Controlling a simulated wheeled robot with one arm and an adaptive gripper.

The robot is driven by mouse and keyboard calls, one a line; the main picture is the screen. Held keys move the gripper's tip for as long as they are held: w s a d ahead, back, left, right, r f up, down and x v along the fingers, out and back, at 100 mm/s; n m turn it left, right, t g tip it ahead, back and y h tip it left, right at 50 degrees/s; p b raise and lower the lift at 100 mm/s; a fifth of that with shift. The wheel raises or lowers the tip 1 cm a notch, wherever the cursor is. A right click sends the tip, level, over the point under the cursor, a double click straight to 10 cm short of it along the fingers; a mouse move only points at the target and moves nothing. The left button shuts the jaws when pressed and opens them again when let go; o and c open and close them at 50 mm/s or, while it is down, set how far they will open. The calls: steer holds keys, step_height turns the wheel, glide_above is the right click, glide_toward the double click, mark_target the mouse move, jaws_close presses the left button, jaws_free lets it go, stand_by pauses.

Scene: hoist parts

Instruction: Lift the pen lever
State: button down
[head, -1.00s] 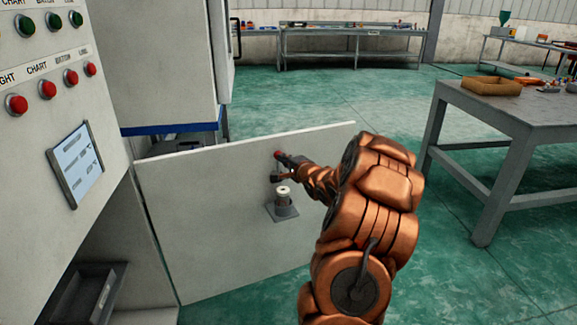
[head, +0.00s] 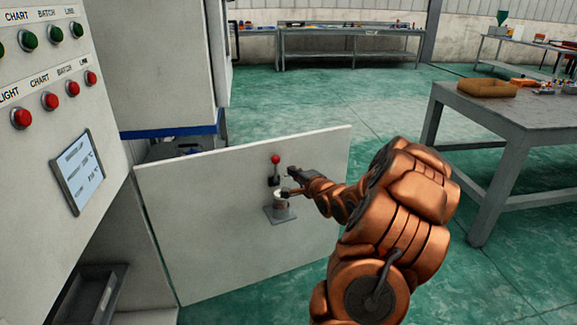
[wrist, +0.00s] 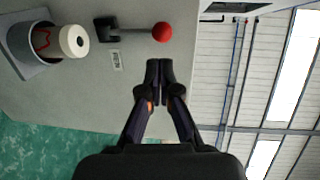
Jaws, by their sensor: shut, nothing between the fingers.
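The pen lever, a dark stem with a red ball knob (head: 276,159), stands upright on the white panel, knob up. In the wrist view the red knob (wrist: 161,32) and its stem lie sideways, with the dark lever base (wrist: 107,29) at left. My gripper (head: 287,182) is just right of the lever and lower than the knob. In the wrist view my gripper's fingertips (wrist: 159,68) are together and empty, with a gap between them and the knob.
A white cylinder with a red line on a grey bracket (head: 280,215) sits below the lever. A small label (wrist: 117,60) is beside the lever. A control cabinet with red and green buttons (head: 21,118) stands at left. A grey table (head: 510,107) is at right; green floor is free between.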

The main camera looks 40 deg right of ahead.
steer(key=v, duration=0.6)
steer(key=shift+s+a, duration=0.15)
steer(key=shift+a, duration=0.1)
steer(key=shift+f, duration=0.1)
steer(key=s+a+f+n+g+y, duration=0.1)
steer(key=a+f+n+g, duration=0.3)
steer(key=a, duration=0.5)
steer(key=a+f+n+g+y, duration=0.1)
steer(key=a+n+g, duration=0.45)
steer(key=a, duration=0.35)
steer(key=s+a+r+n+g+y, duration=0.15)
steer(key=s+a+n+g, duration=0.4)
steer(key=s+a, duration=0.8)
steer(key=s+a+r+n+g+y, duration=0.1)
steer(key=s+a+r+n+g, duration=0.4)
steer(key=s+a, duration=0.8)
steer(key=s+d+r+n+t+p, duration=0.1)
steer(key=s+d+r+t+p, duration=0.1)
steer(key=r+p, duration=1.6)
steer(key=shift+s+d+p, duration=0.3)
steer(key=shift+d+p, duration=0.25)
steer(key=shift+p, duration=0.05)
